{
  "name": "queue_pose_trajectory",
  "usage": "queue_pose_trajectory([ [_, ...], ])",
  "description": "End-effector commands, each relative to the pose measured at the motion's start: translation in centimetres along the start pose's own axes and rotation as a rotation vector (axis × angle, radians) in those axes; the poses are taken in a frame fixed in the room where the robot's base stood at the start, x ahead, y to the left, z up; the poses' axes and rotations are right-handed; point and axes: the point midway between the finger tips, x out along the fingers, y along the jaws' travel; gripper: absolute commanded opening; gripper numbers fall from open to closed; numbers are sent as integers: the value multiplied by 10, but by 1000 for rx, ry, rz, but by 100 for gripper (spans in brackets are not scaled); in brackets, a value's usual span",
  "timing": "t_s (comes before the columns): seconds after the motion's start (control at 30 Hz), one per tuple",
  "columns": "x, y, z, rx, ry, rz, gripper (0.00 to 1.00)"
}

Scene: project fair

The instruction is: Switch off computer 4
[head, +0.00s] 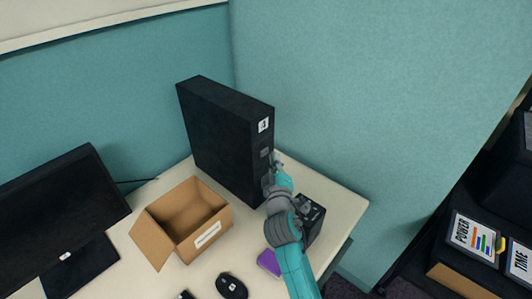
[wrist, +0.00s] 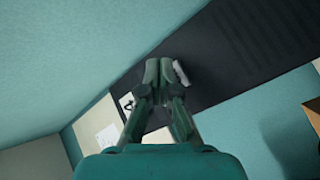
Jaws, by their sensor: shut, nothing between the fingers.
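A black computer tower (head: 222,140) stands upright at the back corner of the desk. Its narrow front carries a white number label (head: 263,125) with a small digit that is hard to read. My gripper (head: 277,160) is at the tower's front, below and right of the label. In the wrist view, my gripper's fingers (wrist: 158,68) are together and empty, over the dark tower (wrist: 225,55). A small light grey piece (wrist: 181,73) shows beside the fingertips. Whether the fingertips touch the front cannot be told. My arm hides the lower front.
An open cardboard box (head: 190,222) stands left of the tower. A small black box (head: 314,218) is right of my arm, a purple item (head: 269,262) and a mouse (head: 231,286) nearer. A monitor (head: 62,212) is at left. Teal partitions (head: 350,80) close off the back.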

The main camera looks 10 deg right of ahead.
Motion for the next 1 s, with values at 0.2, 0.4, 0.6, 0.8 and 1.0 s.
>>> queue_pose_trajectory([
  [0.2,-4,2,4,0,-1,-1,0],
  [0.4,-16,11,12,0,-1,-1,0],
  [0.6,-28,20,21,-1,-1,0,0],
  [0.8,-39,28,29,1,-1,-1,0],
  [1.0,-42,31,30,-1,0,0,0],
])
